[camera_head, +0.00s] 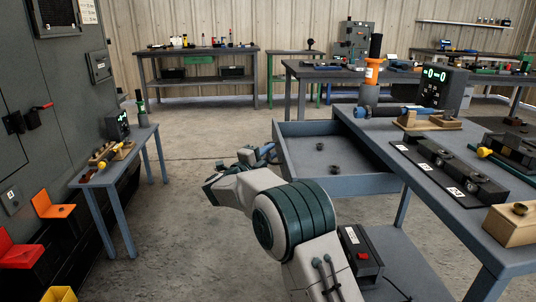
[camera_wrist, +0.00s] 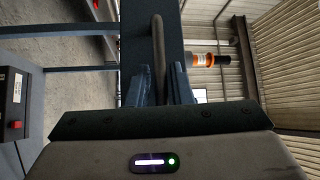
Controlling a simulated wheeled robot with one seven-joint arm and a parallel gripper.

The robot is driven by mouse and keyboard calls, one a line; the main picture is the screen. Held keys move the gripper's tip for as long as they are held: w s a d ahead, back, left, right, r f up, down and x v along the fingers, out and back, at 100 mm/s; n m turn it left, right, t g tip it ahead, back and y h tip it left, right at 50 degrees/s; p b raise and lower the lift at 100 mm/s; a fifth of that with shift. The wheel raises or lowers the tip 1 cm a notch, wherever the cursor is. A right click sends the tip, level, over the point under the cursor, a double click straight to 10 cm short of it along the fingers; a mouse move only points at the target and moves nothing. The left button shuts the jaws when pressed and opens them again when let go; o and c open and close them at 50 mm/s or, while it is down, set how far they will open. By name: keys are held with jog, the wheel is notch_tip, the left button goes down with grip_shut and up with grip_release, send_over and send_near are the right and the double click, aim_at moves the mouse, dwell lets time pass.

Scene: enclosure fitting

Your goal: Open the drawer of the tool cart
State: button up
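The tool cart (camera_head: 480,195) has a blue-grey top at the right. Its drawer (camera_head: 345,184) is pulled well out toward the left, its inside visible with two small dark round parts in it. My gripper (camera_head: 264,152) is at the drawer's front side, partly hidden by my own wrist. In the wrist view, the dark bar handle (camera_wrist: 158,45) runs between the two blue fingers of my gripper (camera_wrist: 160,82).
A small side table (camera_head: 150,150) with tools stands at the left by a grey cabinet (camera_head: 55,100). Orange and red bins (camera_head: 25,250) are at lower left. A box with a red button (camera_head: 360,255) is on the cart's lower shelf. The floor (camera_head: 200,190) left of the drawer is clear.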

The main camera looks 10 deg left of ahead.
jog(key=p+v, duration=0.2)
jog(key=v, duration=1.2)
jog(key=shift+p, duration=0.3)
jog(key=shift+w+r, duration=0.1)
